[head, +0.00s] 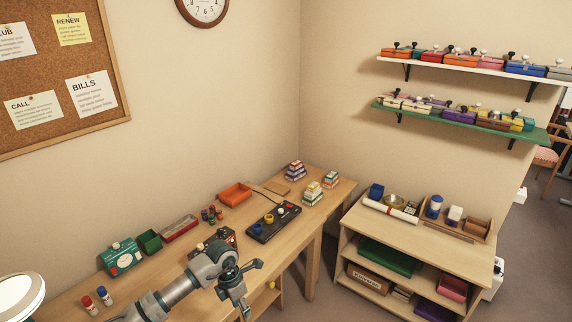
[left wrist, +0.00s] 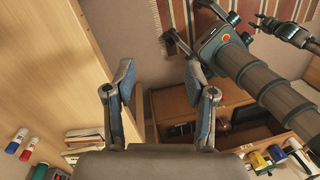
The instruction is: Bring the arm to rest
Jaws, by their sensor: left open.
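My left gripper (head: 250,288) is open and empty, at the end of the grey arm that comes in over the front edge of the long wooden desk (head: 75,300). In the left wrist view its two fingers (left wrist: 160,78) stand wide apart with nothing between them. Beyond them are the floor and a low wooden unit. My right gripper is not in the head view.
On the desk stand a green box (head: 122,258), an orange tray (head: 235,194), a black panel with knobs (head: 273,222) and stacked small blocks (head: 295,171). A low shelf unit (head: 408,246) stands to the right. Floor shows between desk and unit. Two wall shelves hang above.

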